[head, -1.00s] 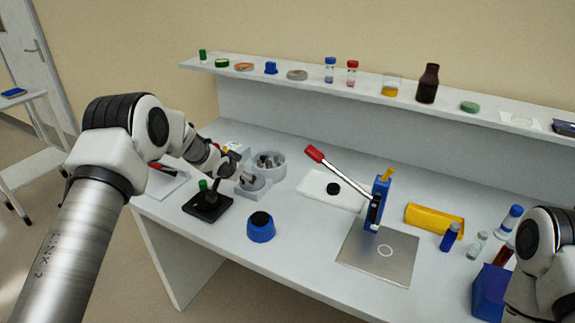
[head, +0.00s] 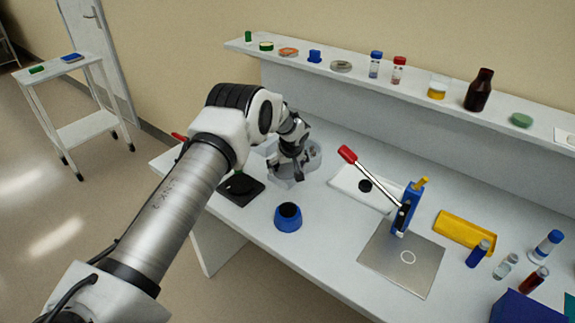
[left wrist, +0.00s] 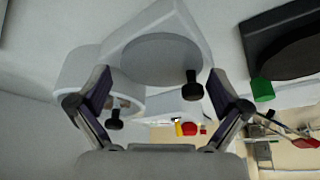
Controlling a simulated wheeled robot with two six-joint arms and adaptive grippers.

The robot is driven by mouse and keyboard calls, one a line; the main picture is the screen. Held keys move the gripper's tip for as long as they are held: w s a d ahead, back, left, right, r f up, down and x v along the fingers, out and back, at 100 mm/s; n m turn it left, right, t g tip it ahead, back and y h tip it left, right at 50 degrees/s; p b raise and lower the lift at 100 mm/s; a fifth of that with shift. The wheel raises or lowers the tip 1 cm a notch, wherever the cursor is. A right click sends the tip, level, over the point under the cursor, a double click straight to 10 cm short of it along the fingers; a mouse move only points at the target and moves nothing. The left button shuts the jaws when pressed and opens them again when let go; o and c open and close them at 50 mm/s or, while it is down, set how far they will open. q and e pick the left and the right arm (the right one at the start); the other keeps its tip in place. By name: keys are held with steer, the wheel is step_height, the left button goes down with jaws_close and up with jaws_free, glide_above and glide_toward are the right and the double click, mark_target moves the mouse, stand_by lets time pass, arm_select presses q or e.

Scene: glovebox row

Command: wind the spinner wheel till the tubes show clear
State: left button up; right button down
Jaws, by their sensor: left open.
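The pale grey spinner (head: 275,178) stands on the bench, with its round bowl (head: 316,160) at the back and tubes in it, too small to judge clear or cloudy. My left gripper (head: 292,176) is over the spinner and hides much of it. In the left wrist view the wheel (left wrist: 155,55) is a grey disc with a black knob (left wrist: 192,88). The fingers of my left gripper (left wrist: 160,73) are open, one each side of the disc in the picture. The knob is between them, nearer the right finger, apparently untouched. My right gripper is out of view.
A black stand (head: 240,188) is left of the spinner and a blue pot (head: 288,220) in front. A press with a red-handled lever (head: 408,205) stands on a metal plate (head: 395,265) to the right. A shelf (head: 430,100) runs behind.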

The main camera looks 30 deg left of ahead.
arm_select(q)
steer(key=shift+s, duration=0.1)
steer(key=shift+a+r, duration=0.1)
steer(key=c, duration=0.9)
steer(key=shift+s, duration=0.2)
steer(key=shift+c, duration=1.2)
steer(key=shift+m, duration=0.3)
